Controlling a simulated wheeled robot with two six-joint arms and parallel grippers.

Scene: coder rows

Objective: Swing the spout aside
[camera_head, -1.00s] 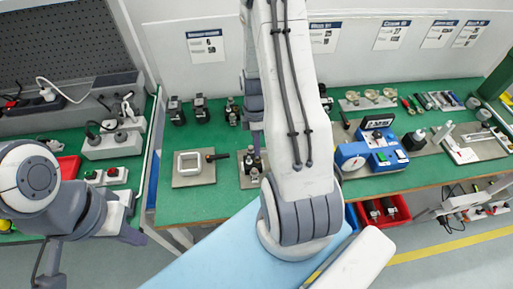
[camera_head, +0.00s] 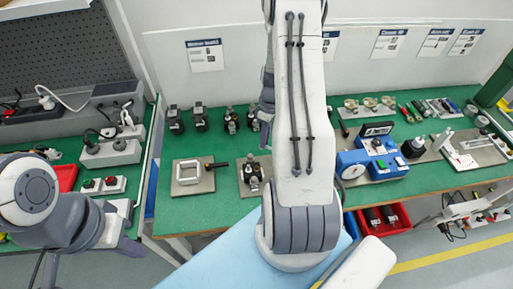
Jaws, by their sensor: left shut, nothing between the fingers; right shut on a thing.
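A dark fixture (camera_head: 252,171) stands on a small metal plate on the green bench, left of my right arm. I take the spout to be part of it, but its outline is too small to make out. My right gripper (camera_head: 266,140) hangs pointing down at the upper right of this fixture. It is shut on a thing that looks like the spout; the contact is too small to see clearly. My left gripper (camera_head: 127,238) is low at the left, over the gap in front of the benches. It is shut and empty, away from the fixture.
A square white frame with a black handle (camera_head: 190,170) lies left of the fixture. Several black-and-metal devices (camera_head: 200,116) stand behind. A blue machine (camera_head: 372,160) is to the right of my arm. A red bin (camera_head: 384,217) is below the bench. My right arm hides the bench's middle.

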